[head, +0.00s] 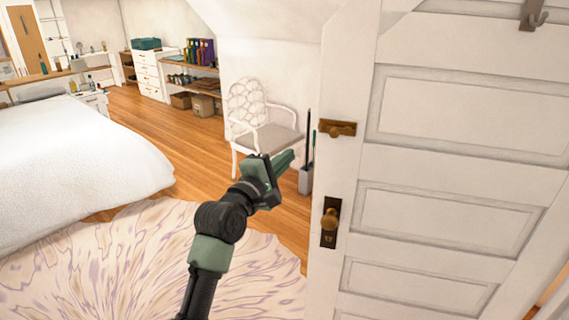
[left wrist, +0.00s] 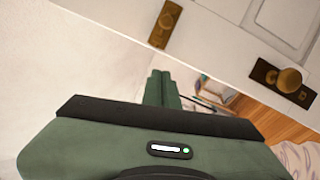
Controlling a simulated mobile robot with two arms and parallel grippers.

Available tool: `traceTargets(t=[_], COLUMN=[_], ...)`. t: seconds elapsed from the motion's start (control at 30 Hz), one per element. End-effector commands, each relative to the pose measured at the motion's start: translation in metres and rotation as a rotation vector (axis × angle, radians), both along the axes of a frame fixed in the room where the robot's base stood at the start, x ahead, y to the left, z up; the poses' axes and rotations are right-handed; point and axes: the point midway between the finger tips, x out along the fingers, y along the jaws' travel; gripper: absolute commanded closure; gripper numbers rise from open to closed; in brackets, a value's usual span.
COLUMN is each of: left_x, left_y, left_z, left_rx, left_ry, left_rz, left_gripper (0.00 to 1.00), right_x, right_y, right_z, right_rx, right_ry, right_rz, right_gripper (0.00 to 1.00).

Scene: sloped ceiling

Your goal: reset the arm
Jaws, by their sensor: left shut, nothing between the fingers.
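My left gripper (head: 286,162) is raised in the middle of the head view, left of the white door (head: 445,175). Its green fingers are shut with nothing between them. In the left wrist view the shut fingers (left wrist: 161,88) point toward the far wall, and the door's brass knob (left wrist: 289,80) and brass latch (left wrist: 166,22) show above and to the right. The gripper looks apart from the door. My right gripper is in neither view.
A white chair (head: 266,129) stands behind the gripper, with a grey bin (head: 305,180) beside it. A white bed (head: 75,165) is at left. A patterned rug (head: 140,265) covers the near floor. Shelves (head: 190,80) and drawers stand at the back. Wooden floor between bed and chair is clear.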

Motion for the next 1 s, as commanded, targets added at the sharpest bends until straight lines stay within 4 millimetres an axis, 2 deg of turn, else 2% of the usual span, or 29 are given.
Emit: traceTargets(t=[0.17,0.43,0.47,0.57,0.67,0.77,0.8,0.87,0.9,0.97,1.0], left_x=[-0.004,-0.004,-0.003,0.001,0.006,0.005,0.001,-0.006,-0.013,-0.025,-0.036], left_y=[0.002,0.002,0.002,0.005,0.011,0.020,0.024,0.031,0.035,0.042,0.047], left_z=[-0.001,-0.002,-0.006,-0.034,-0.092,-0.167,-0.198,-0.243,-0.273,-0.317,-0.346], left_rx=[0.000,0.004,0.008,0.054,0.155,0.294,0.351,0.439,0.496,0.584,0.641], left_ry=[0.001,0.003,0.006,0.030,0.078,0.136,0.159,0.194,0.216,0.250,0.272], left_rz=[0.000,0.000,0.002,0.016,0.037,0.052,0.054,0.052,0.046,0.033,0.022], left_gripper=[1.00,1.00,1.00,1.00,1.00,1.00,1.00,1.00,1.00,1.00,1.00], right_x=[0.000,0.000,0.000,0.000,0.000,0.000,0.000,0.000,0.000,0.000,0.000], right_y=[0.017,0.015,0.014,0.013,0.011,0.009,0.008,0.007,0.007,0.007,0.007], right_z=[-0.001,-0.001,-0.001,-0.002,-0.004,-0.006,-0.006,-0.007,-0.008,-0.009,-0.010], right_rx=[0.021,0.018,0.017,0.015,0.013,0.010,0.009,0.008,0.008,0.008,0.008], right_ry=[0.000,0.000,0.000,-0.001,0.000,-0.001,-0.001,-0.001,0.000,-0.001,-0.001], right_rz=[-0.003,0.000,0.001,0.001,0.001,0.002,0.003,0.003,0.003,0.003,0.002], right_gripper=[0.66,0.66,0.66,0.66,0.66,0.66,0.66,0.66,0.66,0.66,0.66])
